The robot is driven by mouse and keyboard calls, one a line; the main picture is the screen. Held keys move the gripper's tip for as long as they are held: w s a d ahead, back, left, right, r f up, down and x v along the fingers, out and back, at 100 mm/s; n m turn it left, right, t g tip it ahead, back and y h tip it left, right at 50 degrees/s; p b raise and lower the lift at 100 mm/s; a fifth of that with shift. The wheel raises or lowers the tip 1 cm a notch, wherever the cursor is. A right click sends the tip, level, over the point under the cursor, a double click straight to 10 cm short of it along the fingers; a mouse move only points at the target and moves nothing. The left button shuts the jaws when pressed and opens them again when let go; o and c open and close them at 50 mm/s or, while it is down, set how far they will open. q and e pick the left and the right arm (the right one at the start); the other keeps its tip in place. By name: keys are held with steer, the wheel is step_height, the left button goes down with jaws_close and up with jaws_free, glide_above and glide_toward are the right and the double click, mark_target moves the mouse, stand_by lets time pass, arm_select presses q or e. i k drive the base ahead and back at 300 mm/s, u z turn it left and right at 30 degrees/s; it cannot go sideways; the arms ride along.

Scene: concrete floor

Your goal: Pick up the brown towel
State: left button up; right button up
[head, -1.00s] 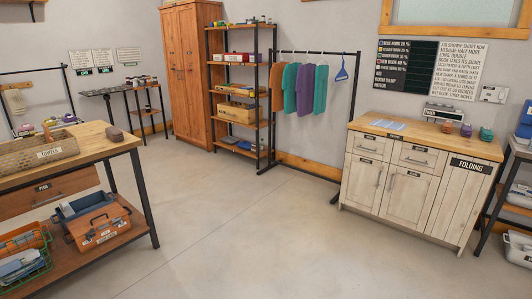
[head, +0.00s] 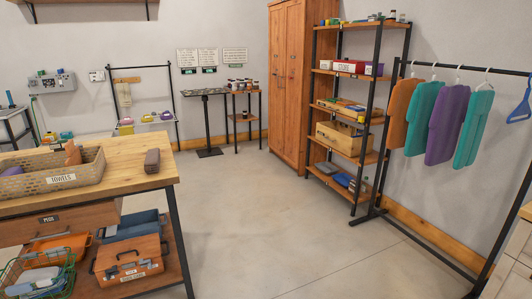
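A rolled brown towel (head: 152,160) lies on the wooden top of the workbench (head: 120,165) at the left, near its right end. It lies outside and to the right of the wicker basket (head: 62,180) labelled TOWELS. An orange-brown roll (head: 72,154) and a purple roll (head: 12,171) show inside the basket. Neither of my grippers is in view, and nothing touches the brown towel.
The lower shelf holds an orange toolbox (head: 128,262), a blue bin (head: 135,224) and a green wire basket (head: 40,275). A shelf rack (head: 350,75) and a clothes rack (head: 440,67) stand at the right. The concrete floor (head: 270,220) between is clear.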

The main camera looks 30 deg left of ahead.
mark_target(152, 164)
steer(key=u, duration=0.4)
steer(key=i, duration=2.4)
steer(key=u, duration=2.1)
steer(key=i, duration=1.2)
steer(key=u, duration=1.15)
steer(key=i, duration=0.3)
steer(key=u, duration=0.1)
